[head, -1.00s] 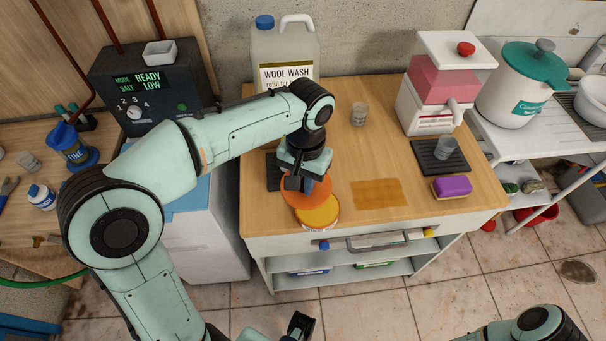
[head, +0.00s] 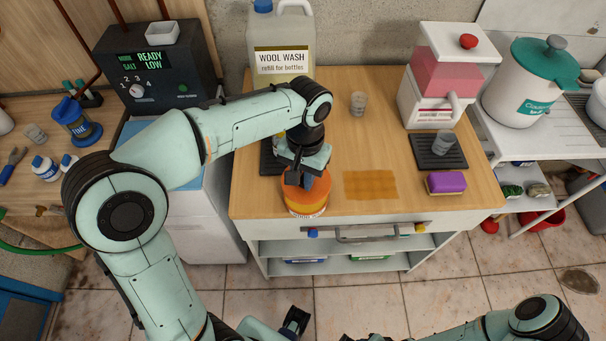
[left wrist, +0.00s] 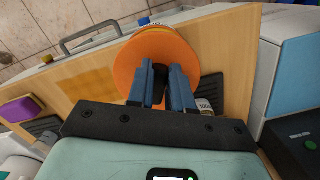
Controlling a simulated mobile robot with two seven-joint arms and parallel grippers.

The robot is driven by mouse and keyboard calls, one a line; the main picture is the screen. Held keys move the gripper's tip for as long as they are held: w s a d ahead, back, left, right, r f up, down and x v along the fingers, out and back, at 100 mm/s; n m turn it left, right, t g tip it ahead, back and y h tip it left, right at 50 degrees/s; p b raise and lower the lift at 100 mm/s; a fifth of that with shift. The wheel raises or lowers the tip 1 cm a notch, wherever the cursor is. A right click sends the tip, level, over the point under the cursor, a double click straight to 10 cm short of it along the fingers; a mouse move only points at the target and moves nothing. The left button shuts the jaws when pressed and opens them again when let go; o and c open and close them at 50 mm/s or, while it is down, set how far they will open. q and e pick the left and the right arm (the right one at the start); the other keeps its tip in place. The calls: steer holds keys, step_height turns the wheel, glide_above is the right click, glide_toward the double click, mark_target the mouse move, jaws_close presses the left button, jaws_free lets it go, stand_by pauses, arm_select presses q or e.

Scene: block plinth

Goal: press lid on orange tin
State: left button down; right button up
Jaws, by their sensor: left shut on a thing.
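The orange lid (head: 291,192) is a round disc directly over the orange tin (head: 308,210), near the front edge of the wooden counter. My left gripper (head: 306,180) points down from above and is shut on the lid's dark knob. In the left wrist view the lid (left wrist: 195,62) fills the space beyond the gripper fingers (left wrist: 162,92), and a strip of the tin shows past its far edge. The lid looks roughly centred; I cannot tell whether it is fully seated. My right gripper (head: 295,322) is low at the bottom edge, its jaws unclear.
An amber mat (head: 370,185) lies right of the tin, with a purple sponge (head: 446,182) farther right. A clear cup (head: 358,103) and a wool wash jug (head: 281,50) stand behind. A pink and white dispenser (head: 440,75) is at the back right.

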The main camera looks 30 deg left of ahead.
arm_select(q)
steer(key=shift+f, duration=0.1)
steer(key=shift+f+b, duration=1.45)
steer(key=shift+f, duration=1.2)
steer(key=shift+f, duration=0.25)
steer(key=shift+c, duration=2.4)
jaws_free()
steer(key=shift+r, duration=0.1)
